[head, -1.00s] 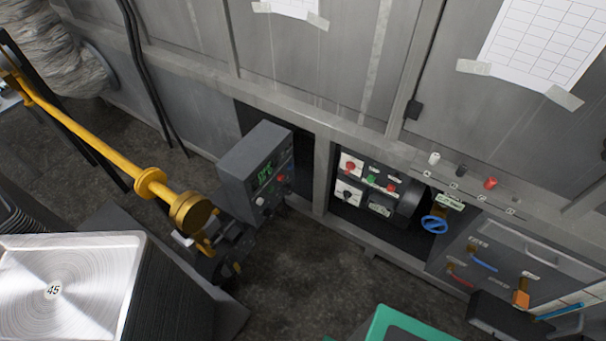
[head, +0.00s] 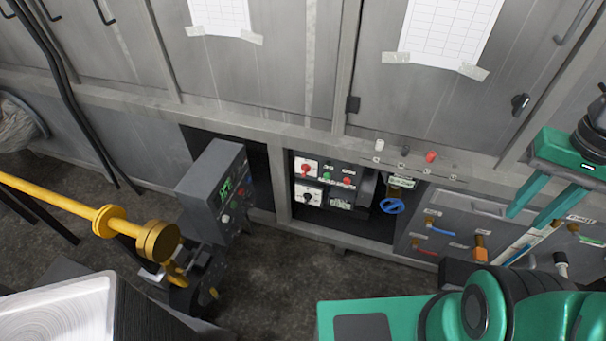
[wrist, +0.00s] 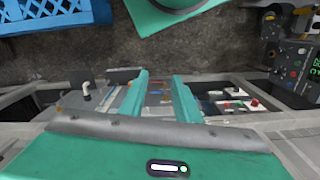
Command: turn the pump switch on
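A control panel (head: 325,185) sits inside a dark recess low in the grey cabinet. On its left side are a white plate with a red rotary knob (head: 305,169) and, below, one with a black rotary knob (head: 307,197). Green and red buttons are to their right. The labels are too small to read, so I cannot tell which is the pump switch. My gripper (head: 528,218) is at the right of the head view, well right of the panel. Its two green fingers are apart and empty, as the wrist view (wrist: 159,82) also shows.
A blue handwheel (head: 392,206) is right of the panel. A grey box with a green display (head: 225,192) stands left of the recess, beside a yellow pipe (head: 65,204). A blue crate (wrist: 50,15) shows in the wrist view.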

